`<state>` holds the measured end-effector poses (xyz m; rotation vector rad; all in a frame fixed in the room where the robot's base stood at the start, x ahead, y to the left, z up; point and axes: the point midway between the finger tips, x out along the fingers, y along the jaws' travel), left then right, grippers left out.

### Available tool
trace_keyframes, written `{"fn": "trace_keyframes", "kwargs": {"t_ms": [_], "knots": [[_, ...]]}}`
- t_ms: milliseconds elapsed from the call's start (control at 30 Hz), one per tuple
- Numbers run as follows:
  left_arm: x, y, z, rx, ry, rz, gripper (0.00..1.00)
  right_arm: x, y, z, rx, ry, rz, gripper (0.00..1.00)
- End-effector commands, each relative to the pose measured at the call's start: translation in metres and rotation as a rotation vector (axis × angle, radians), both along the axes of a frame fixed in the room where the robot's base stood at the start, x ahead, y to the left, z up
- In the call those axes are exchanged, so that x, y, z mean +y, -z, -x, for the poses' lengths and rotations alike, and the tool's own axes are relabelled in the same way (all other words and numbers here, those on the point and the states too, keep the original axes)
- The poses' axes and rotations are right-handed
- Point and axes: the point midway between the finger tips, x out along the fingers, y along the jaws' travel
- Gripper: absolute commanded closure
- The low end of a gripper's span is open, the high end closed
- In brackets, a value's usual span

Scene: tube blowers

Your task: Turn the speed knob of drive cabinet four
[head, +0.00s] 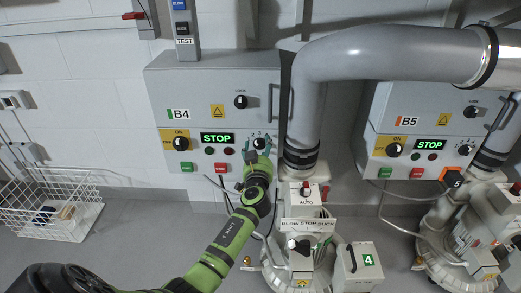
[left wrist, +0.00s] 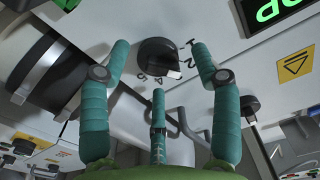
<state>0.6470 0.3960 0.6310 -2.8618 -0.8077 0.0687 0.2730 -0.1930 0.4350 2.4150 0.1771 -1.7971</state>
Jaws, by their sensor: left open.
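Drive cabinet four is the grey wall box marked B4 (head: 180,113), with a green STOP display (head: 217,139). Its black speed knob (head: 259,143) sits right of the display and is partly hidden by my left gripper (head: 257,151). In the left wrist view the knob (left wrist: 155,52) has a pale pointer mark and a printed number scale around it. My left gripper (left wrist: 160,60) is open, with two teal fingers on either side of the knob and a third below it. Gaps show between fingers and knob; contact cannot be told. My right gripper is not in view.
A yellow-plated ON/OFF switch (head: 181,142) and red and green buttons share the B4 front. A thick grey pipe (head: 305,110) rises just right of the cabinet. Cabinet B5 (head: 425,120) is further right, a wire basket (head: 50,220) at left.

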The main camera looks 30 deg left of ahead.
Motion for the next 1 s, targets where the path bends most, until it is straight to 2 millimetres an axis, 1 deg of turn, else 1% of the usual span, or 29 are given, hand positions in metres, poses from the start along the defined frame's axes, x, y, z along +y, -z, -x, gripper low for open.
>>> {"fn": "trace_keyframes", "kwargs": {"t_ms": [100, 333, 367, 400, 500, 767, 1000], "knots": [[0.0033, 0.0004, -0.0055, 0.001, 0.000, -0.001, 0.37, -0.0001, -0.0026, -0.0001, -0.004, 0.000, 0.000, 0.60], [0.0037, 0.0004, -0.0061, 0.002, 0.001, 0.000, 0.37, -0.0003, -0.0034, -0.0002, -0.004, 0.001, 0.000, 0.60], [0.0036, 0.0005, -0.0060, 0.002, 0.001, 0.000, 0.41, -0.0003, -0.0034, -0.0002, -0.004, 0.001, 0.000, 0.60], [0.0036, 0.0005, -0.0060, 0.002, 0.001, 0.000, 0.57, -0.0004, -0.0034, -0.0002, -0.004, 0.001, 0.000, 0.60], [0.0036, 0.0002, -0.0060, 0.002, 0.001, 0.000, 0.93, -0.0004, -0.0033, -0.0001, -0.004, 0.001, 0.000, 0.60], [0.0036, -0.0016, -0.0064, 0.000, 0.001, -0.006, 0.93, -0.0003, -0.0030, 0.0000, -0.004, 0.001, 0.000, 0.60], [0.0034, -0.0028, -0.0068, 0.032, 0.002, -0.065, 0.93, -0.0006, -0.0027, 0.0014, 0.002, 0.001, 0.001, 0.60]]}}
